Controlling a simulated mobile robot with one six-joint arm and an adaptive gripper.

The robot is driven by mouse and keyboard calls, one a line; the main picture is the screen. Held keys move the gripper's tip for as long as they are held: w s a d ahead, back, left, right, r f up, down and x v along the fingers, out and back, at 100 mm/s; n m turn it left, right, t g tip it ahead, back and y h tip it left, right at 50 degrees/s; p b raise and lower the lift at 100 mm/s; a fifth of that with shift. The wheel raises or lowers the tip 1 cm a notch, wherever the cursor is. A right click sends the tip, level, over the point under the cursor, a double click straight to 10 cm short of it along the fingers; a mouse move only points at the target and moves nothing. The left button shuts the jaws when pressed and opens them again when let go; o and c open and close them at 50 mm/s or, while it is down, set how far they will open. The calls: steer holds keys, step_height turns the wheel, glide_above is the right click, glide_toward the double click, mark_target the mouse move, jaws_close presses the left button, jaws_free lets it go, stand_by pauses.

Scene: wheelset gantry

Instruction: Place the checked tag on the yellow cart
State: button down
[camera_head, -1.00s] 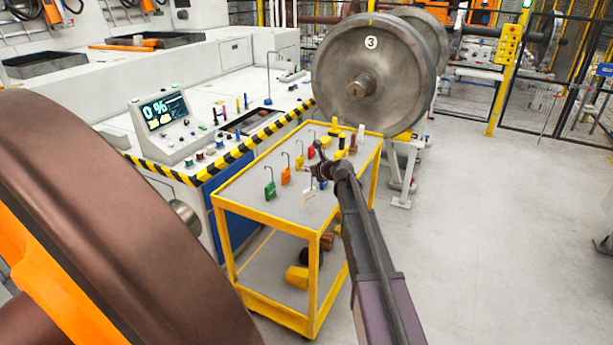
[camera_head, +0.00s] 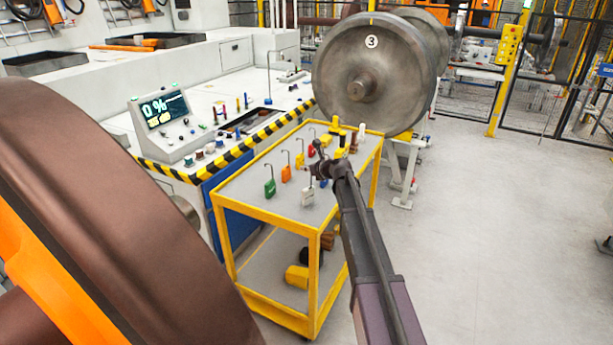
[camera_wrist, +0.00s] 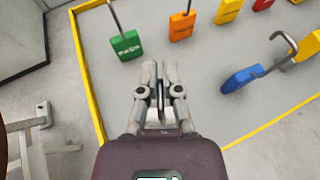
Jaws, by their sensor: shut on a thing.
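The yellow cart (camera_head: 262,217) has a grey top and stands in front of the control bench. My gripper (camera_head: 309,169) is over the cart's near part, and it shows in the wrist view (camera_wrist: 160,70). It is shut on a thin upright stem. A white tag (camera_head: 307,198) hangs just below it in the head view, low over the cart top. Whether it touches the top I cannot tell, and its lettering is too small to read. In the wrist view my fingers mostly hide the held tag.
A green tag (camera_wrist: 126,46) and an orange tag (camera_wrist: 182,27) stand on the cart top to the left and ahead of my gripper. A blue tag (camera_wrist: 242,77) is to the right. Bare grey top lies between them. A big wheel (camera_head: 368,75) stands behind the cart.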

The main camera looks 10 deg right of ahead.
steer(key=shift+f+b, duration=0.35)
steer(key=shift+f, duration=0.45)
steer(key=c, duration=0.8)
jaws_free()
steer(key=shift+r, duration=0.2)
steer(key=p+v, duration=0.4)
steer(key=v, duration=0.8)
steer(key=shift+p, duration=0.3)
steer(key=shift+f, duration=0.1)
